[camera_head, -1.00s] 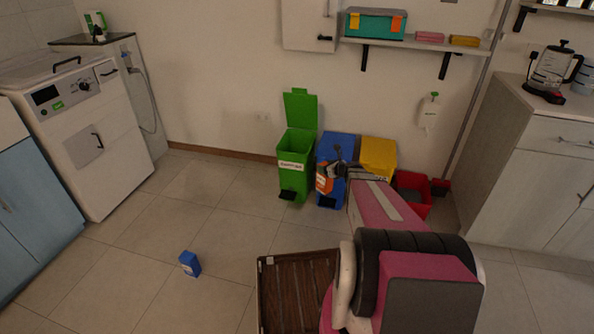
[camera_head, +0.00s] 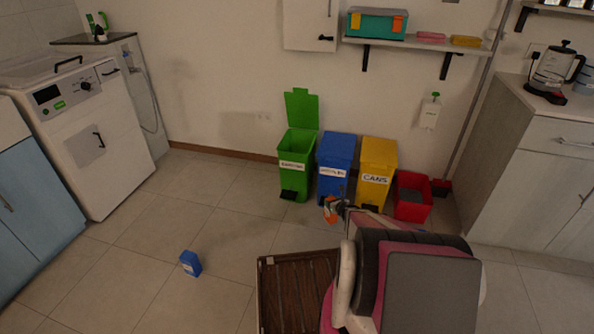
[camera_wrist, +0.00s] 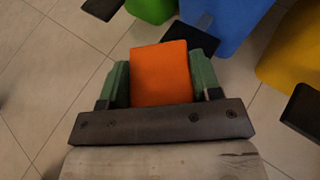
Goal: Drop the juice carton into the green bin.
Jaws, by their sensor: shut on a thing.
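My gripper (camera_wrist: 160,78) is shut on an orange box-shaped thing, which I take for the juice carton (camera_wrist: 161,70). Its green fingers press on the two sides. In the head view my gripper (camera_head: 331,206) holds the carton (camera_head: 330,214) in front of the blue bin and to the right of the green bin. The green bin (camera_head: 294,163) stands by the wall with its lid up and a white label on its front. Its inside is mostly hidden. Its lower part shows at the top of the wrist view (camera_wrist: 150,8).
A blue bin (camera_head: 335,165), a yellow bin (camera_head: 376,170) labelled CANS and a red container (camera_head: 412,205) stand to the right of the green bin. A blue carton (camera_head: 190,263) stands on the floor. The floor left of my arm is mostly clear.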

